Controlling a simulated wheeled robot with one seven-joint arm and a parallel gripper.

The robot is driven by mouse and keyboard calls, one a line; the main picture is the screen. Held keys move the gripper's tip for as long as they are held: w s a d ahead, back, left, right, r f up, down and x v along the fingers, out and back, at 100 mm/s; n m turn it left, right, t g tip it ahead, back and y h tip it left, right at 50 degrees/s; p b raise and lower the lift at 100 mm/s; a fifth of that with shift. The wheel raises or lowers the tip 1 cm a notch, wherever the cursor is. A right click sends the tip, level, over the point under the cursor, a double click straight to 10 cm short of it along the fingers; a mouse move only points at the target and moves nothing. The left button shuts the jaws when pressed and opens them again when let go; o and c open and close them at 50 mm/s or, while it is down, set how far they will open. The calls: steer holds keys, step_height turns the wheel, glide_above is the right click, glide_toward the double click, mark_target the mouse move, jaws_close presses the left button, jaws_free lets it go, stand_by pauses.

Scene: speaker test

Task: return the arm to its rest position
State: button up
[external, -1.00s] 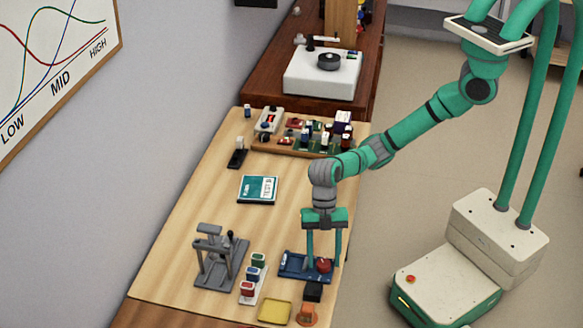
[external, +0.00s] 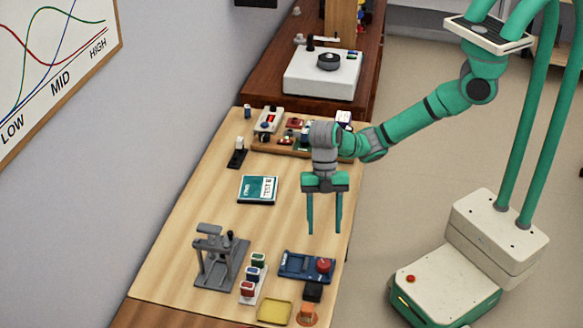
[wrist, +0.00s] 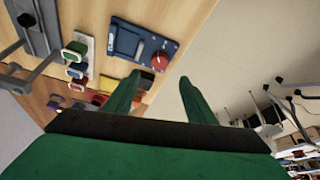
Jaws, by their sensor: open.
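My gripper (external: 324,230) is open and empty, with its two green fingers pointing down above the right side of the wooden table (external: 205,205). In the wrist view my gripper (wrist: 160,88) shows its fingers spread apart with nothing between them. Below it in the external view lies a blue device (external: 296,266) with a round red knob (external: 323,265). The blue device also shows in the wrist view (wrist: 127,41), with its red knob (wrist: 160,61), apart from the fingers. My arm reaches in from the right.
A grey press-like stand (external: 215,260), a rack of coloured blocks (external: 252,280), a yellow tray (external: 275,311) and a teal box (external: 258,188) are on the table. A parts tray (external: 262,148) lies behind my wrist. A white turntable (external: 322,75) stands at the back.

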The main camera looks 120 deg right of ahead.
stand_by(0.3)
steer(key=w+a+f+m+t+y, duration=0.2)
steer(key=a+m+t+y, duration=0.25)
steer(key=a, duration=1.15)
steer(key=s+a+f+m+t, duration=0.2)
steer(key=s+f+m+t, duration=0.2)
steer(key=m+t, duration=0.1)
steer(key=s+d+f+m+t+h, duration=0.1)
steer(key=s+d+f+m+h, duration=0.15)
steer(key=s, duration=0.45)
steer(key=s+d+f+m+t+h, duration=0.1)
steer(key=s+d+f+h, duration=0.15)
steer(key=s, duration=0.35)
steer(key=s+d+f+m+h, duration=0.2)
steer(key=s+d, duration=0.2)
steer(key=s, duration=0.3)
steer(key=s+d+r+n, duration=0.1)
steer(key=s+d+r, duration=0.2)
steer(key=s, duration=0.5)
steer(key=s+d+r+n+t+h, duration=0.1)
steer(key=s+d+r+n, duration=0.1)
steer(key=s, duration=0.6)
steer(key=d+r, duration=0.1)
steer(key=d, duration=0.1)
steer(key=shift+s+d+r, duration=0.2)
steer(key=shift+s+d, duration=0.1)
steer(key=shift+d, duration=0.05)
steer(key=shift+t+h, duration=0.25)
